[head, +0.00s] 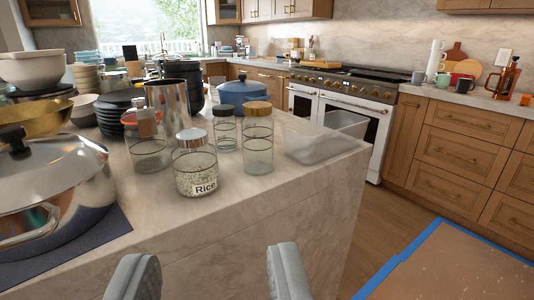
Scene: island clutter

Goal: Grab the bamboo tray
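I cannot make out a bamboo tray for certain in this view. Small light-brown wooden items lie far back near the stove, too small to tell apart. Wooden boards (463,66) lean against the right backsplash. My gripper (212,262) is at the bottom of the view, with its two grey fingers wide apart and nothing between them. It is in front of the near side of the marble island (235,225).
The island holds a lidded steel pan (55,170), a rice jar (195,170), other jars (257,140), stacked dark bowls, a blue pot (243,93) and a clear bin (325,140). A stove (345,100) stands behind. Blue tape (400,258) edges brown floor covering at right.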

